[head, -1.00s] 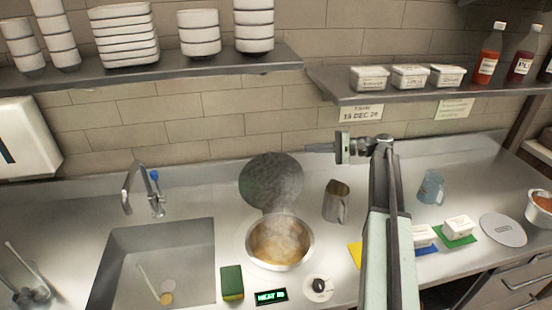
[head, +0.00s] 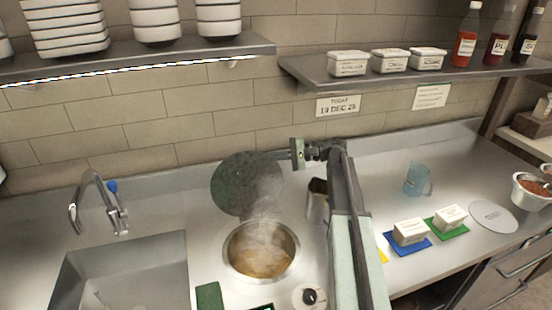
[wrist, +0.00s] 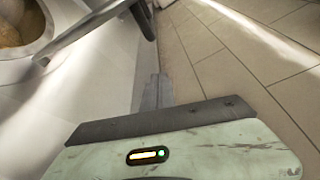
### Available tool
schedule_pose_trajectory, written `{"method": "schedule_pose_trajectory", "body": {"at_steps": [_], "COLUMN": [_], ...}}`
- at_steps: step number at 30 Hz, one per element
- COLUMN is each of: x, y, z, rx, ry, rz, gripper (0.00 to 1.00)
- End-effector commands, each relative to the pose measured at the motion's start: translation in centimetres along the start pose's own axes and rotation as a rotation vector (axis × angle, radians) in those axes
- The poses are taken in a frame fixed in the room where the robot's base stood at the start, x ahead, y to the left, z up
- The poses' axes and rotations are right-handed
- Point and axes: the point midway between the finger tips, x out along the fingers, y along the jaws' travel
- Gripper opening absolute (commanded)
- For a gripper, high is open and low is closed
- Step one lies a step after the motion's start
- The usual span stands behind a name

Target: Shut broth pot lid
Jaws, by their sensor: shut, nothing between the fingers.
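The broth pot (head: 290,270) is sunk in the counter, with steaming brown broth in it. Its round dark lid (head: 235,190) stands open, tipped up behind the pot near the wall. The pot also shows at the top left corner of the wrist view (wrist: 45,38). My gripper (head: 268,155) is shut and empty, with its fingers pointing left at the upper right edge of the lid. They overlap the lid's edge in the head view; I cannot tell whether they touch it. The shut fingers also show in the wrist view (wrist: 157,92).
A steel jug (head: 316,204) stands right of the pot, partly behind my arm. A blue jug (head: 417,180) and white tubs (head: 409,231) on coloured mats are further right. A sink (head: 130,265) is at left. A shelf (head: 410,82) runs above my arm.

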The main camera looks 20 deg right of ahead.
Motion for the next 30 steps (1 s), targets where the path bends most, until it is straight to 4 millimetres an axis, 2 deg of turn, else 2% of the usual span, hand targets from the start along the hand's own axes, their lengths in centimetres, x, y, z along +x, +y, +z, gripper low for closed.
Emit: {"method": "schedule_pose_trajectory", "body": {"at_steps": [1, 6, 9, 13, 26, 30], "x": [1.2, 4.8, 3.7, 3.3, 3.2, 3.9], "y": [0.2, 0.1, -0.2, -0.1, 0.0, -0.2], "z": [0.1, 0.1, 2.3, 3.5, 3.8, 3.9], "rx": [0.0, 0.0, 0.0, 0.0, -0.001, -0.015], "ry": [-0.003, -0.003, -0.001, -0.002, -0.003, -0.013], "rz": [0.001, 0.001, 0.0, 0.001, 0.001, 0.0], "gripper": [0.0, 0.0, 0.0, 0.0, 0.0, 0.0]}}
